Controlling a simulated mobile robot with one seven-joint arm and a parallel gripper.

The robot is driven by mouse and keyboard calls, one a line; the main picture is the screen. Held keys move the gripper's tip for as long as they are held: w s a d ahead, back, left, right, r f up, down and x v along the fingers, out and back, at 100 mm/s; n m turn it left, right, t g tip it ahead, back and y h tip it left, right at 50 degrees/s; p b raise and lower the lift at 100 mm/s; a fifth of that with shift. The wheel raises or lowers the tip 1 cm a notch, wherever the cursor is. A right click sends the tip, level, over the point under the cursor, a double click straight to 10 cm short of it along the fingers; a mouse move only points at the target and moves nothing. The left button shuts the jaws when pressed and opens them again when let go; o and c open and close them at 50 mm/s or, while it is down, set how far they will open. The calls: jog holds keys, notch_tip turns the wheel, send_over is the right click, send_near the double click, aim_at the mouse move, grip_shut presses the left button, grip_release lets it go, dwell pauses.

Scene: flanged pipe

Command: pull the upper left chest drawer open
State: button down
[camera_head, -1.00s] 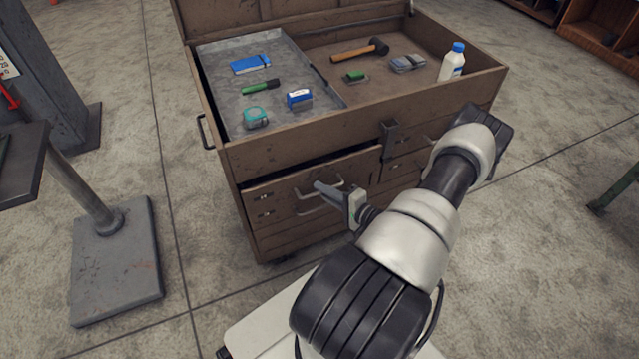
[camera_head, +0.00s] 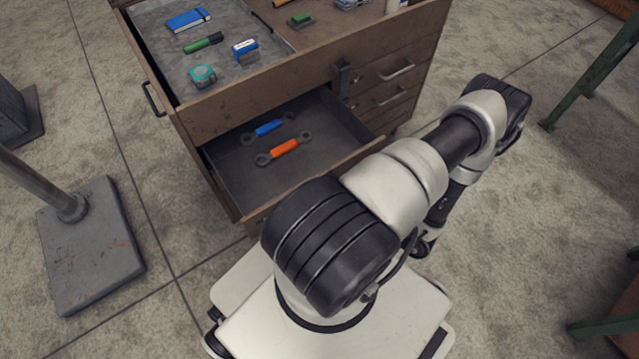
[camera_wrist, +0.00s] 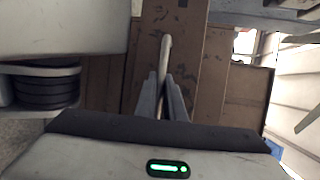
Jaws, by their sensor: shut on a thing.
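The upper left chest drawer (camera_head: 232,184) stands well out from the brown chest (camera_head: 215,112) in the head view. Inside it lie a blue wrench (camera_head: 268,128) and an orange wrench (camera_head: 284,147). In the wrist view my gripper (camera_wrist: 163,82) is shut on the drawer handle (camera_wrist: 165,55), a pale bar that runs up from between the fingers in front of the brown drawer front. In the head view my arm hides the gripper, the handle and much of the drawer front.
A grey tray (camera_head: 220,72) on the chest top holds a blue notebook (camera_head: 188,20), a green marker (camera_head: 203,43), a blue-and-white item (camera_head: 245,46) and a teal tape measure (camera_head: 202,75). Closed drawers (camera_head: 398,73) are at the right. A grey stand base (camera_head: 90,250) is at the left.

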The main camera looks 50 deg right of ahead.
jog(key=shift+s+a, duration=0.15)
jog(key=shift+s, duration=0.65)
jog(key=c, duration=2.1)
grip_release()
jog(key=p+v, duration=0.1)
jog(key=v, duration=1.6)
jog(key=shift+s+r, duration=0.15)
jog(key=shift+s, duration=0.1)
